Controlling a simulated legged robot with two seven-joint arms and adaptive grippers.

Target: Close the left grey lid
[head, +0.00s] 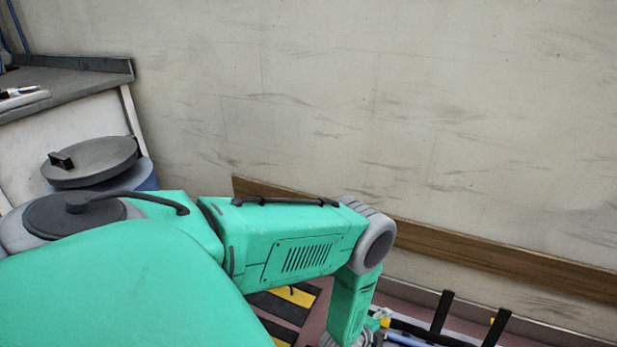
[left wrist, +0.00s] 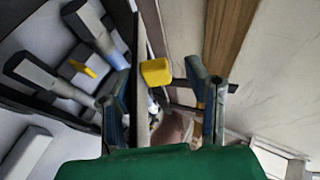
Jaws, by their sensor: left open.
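A round grey lid (head: 105,152) with a small black handle shows at the left of the head view. It lies over a blue-grey bin (head: 135,180); I cannot tell whether it is fully seated. My green left arm passes in front and hides the bin's lower part. My left gripper (head: 362,338) is at the bottom edge of the head view, mostly cut off, well to the right of the lid. In the left wrist view, the left gripper (left wrist: 160,80) has its fingers apart, with no lid between them. My right gripper is not in view.
A grey-topped counter (head: 60,85) stands behind the bin at the left. A wooden rail (head: 450,247) runs along the wall. Below the left gripper, a dark-edged holder (left wrist: 50,108) with several black-and-grey pieces and a yellow block (left wrist: 155,72) show in the wrist view.

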